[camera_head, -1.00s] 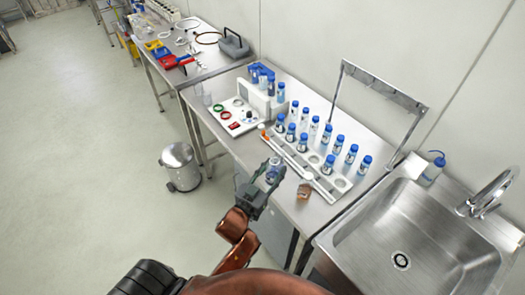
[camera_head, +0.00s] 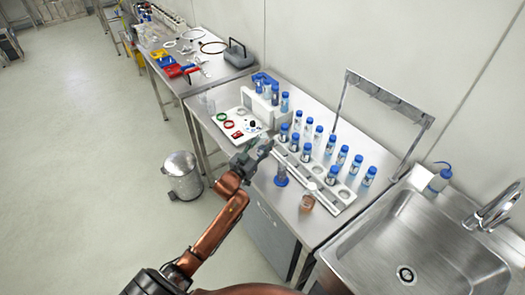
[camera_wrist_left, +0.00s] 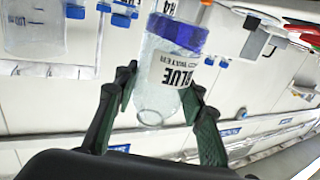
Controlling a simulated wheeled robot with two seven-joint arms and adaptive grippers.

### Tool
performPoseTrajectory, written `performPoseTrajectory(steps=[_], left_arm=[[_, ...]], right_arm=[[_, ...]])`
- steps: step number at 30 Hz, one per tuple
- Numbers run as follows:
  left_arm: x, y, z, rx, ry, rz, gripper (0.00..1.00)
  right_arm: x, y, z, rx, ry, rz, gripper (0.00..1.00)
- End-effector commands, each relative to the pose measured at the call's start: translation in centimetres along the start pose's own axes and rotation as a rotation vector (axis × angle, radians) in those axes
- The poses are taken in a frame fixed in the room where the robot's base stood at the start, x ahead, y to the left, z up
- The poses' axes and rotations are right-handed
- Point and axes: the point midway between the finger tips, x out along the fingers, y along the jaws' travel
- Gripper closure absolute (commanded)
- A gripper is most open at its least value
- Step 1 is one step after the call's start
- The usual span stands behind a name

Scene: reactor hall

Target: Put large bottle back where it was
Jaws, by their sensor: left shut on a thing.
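My left gripper (camera_head: 258,152) is over the bench's front edge, left of the bottle rack (camera_head: 345,196), with its fingers closed in. In the left wrist view, a clear bottle (camera_wrist_left: 158,88) with a white label reading BLUE and a blue band is between the two fingers (camera_wrist_left: 160,100). The label's text appears upside down in that view. In the head view the held bottle is hard to make out against the gripper. The white rack holds several blue-capped bottles (camera_head: 342,157) in two rows, with empty round holes (camera_head: 343,194) near its front right. My right gripper is not in view.
A sink (camera_head: 410,245) is at right; a metal bin (camera_head: 181,175) stands on the floor.

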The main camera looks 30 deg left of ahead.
Motion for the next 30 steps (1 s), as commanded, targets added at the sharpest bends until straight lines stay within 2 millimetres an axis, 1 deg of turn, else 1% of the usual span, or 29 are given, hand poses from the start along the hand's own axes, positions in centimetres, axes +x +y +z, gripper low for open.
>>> performPoseTrajectory(steps=[1, 3, 6, 14, 18, 20, 22, 30], left_arm=[[0.7, -0.5, 1.2, 0.000, -0.003, -0.001, 0.89], [1.3, -1.0, 2.2, 0.001, -0.003, -0.001, 0.89], [2.0, -1.5, 3.1, 0.002, -0.001, 0.000, 0.89], [2.9, -2.1, 4.4, 0.001, 0.000, 0.000, 0.89], [2.8, -2.0, 6.5, -0.001, -0.003, 0.000, 0.89], [2.8, -2.0, 7.1, -0.001, -0.002, 0.000, 0.89], [2.8, -2.0, 7.4, 0.000, -0.001, 0.001, 0.89], [2.8, -2.0, 7.5, 0.000, 0.000, 0.001, 0.89]], right_arm=[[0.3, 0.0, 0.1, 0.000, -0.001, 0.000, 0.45], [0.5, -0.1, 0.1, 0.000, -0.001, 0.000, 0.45], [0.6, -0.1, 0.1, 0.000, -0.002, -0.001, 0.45], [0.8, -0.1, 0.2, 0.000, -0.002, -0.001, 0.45], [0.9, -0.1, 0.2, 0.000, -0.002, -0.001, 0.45], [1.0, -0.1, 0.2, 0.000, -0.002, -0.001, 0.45], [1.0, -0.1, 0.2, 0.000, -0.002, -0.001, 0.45], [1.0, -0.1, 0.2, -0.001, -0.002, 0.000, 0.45]])
